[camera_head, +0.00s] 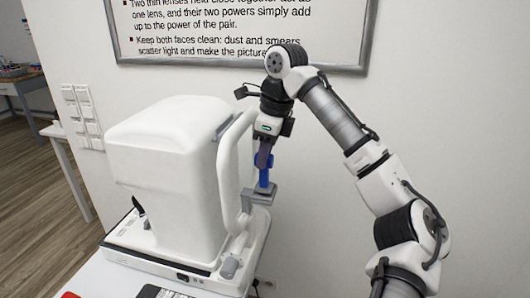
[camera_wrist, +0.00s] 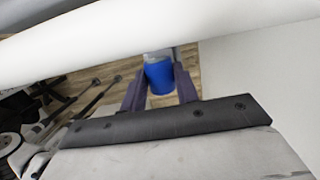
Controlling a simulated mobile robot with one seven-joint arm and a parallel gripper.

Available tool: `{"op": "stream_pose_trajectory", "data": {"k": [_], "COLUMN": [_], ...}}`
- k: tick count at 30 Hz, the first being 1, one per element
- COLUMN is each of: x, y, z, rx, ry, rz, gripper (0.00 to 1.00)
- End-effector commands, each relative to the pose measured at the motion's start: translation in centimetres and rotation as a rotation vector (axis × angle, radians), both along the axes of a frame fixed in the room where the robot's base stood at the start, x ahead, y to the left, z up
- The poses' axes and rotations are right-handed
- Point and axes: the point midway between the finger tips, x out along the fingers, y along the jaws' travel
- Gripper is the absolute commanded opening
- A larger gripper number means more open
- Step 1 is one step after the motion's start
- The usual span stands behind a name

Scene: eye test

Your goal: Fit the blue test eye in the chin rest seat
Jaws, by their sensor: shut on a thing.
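The blue test eye (camera_head: 264,176) is a small upright blue piece below my gripper (camera_head: 265,157). My gripper points down and is shut on it. In the wrist view the test eye (camera_wrist: 160,76) sits between the two dark fingers of my gripper (camera_wrist: 161,80). The chin rest seat (camera_head: 259,196) is a grey block on the right side of the white instrument. The lower end of the test eye is right at the top of the seat in the head view. I cannot tell whether it touches the seat or is inside it.
The white instrument (camera_head: 165,165) stands close on the left of my gripper, with its curved white frame (camera_head: 228,165) beside the test eye. It stands on a white table (camera_head: 95,280). A framed board (camera_head: 235,30) hangs on the wall behind. The space right of the seat is free.

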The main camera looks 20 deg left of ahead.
Motion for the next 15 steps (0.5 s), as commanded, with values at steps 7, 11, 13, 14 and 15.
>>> {"op": "stream_pose_trajectory", "data": {"k": [7, 11, 13, 14, 15], "x": [0.0, 0.0, 0.0, 0.0, 0.0], "y": [0.0, 0.0, 0.0, 0.0, 0.0], "z": [-0.5, -0.8, -0.9, -1.0, -1.0], "rx": [0.001, 0.001, 0.001, 0.001, 0.001], "ry": [0.000, 0.000, 0.000, 0.000, 0.000], "rz": [0.000, -0.001, 0.000, 0.000, 0.000], "gripper": [0.17, 0.17, 0.17, 0.17, 0.17]}}
